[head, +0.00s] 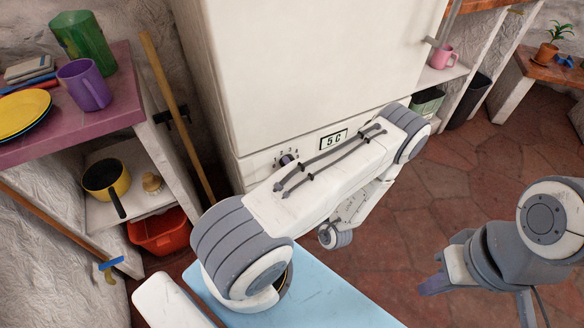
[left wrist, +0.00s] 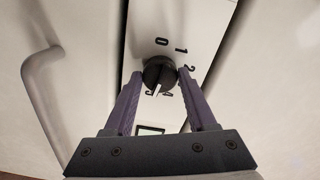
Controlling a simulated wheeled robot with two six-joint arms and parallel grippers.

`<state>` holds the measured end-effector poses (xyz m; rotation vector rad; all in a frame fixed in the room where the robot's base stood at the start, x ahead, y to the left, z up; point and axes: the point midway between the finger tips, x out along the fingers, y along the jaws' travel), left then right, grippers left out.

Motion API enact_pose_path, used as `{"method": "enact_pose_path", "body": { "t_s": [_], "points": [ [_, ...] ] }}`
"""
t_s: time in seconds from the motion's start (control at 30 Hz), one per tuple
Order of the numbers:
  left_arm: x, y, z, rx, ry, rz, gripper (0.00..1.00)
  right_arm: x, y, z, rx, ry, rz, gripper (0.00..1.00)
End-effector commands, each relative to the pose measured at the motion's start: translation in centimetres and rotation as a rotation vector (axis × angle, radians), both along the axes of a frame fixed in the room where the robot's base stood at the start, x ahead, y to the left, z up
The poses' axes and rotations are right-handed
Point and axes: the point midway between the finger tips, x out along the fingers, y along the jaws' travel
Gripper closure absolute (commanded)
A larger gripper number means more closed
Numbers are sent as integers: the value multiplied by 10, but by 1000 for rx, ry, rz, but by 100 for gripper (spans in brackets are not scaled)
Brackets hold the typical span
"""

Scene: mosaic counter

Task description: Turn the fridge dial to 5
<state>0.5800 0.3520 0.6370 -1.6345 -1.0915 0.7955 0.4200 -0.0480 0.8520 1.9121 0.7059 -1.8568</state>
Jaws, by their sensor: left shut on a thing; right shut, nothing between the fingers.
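The fridge dial (left wrist: 157,70) is a round black knob with a white pointer on the fridge's front panel. In the left wrist view its pointer aims downward, between the printed 4 and 5. The purple fingers of my left gripper (left wrist: 160,77) are shut on the knob from both sides; the right finger seems to cover the 3. In the head view my own arm hides most of this gripper, and a small dark patch shows at the dial (head: 287,159). The fridge display (head: 333,140) reads 5 C. My right gripper (head: 434,286) is shut and empty, away from the fridge.
The white fridge (head: 310,60) fills the back. A purple counter (head: 110,110) at left holds a mug (head: 84,86), plates (head: 22,112) and a green container (head: 82,40). A broom handle (head: 170,100) leans beside the fridge. Open tiled floor (head: 430,190) lies at right.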

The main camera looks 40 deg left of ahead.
Motion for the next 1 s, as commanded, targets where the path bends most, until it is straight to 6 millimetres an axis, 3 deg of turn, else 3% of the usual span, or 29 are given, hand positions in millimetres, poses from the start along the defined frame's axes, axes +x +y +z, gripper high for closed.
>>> {"method": "enact_pose_path", "body": {
  "t_s": [0.57,0.6,0.67,1.0],
  "points": [
    [1,-1,-1,12,32,-4,99,0,0,1,0,0,0,100],
    [1,-1,-1,12,32,-4,32,0,0,1,0,0,0,100],
    [1,-1,-1,12,32,-3,13,0,0,1,0,0,0,100],
    [0,-2,0,12,30,-2,13,0,0,1,0,0,0,100]
  ]
}}
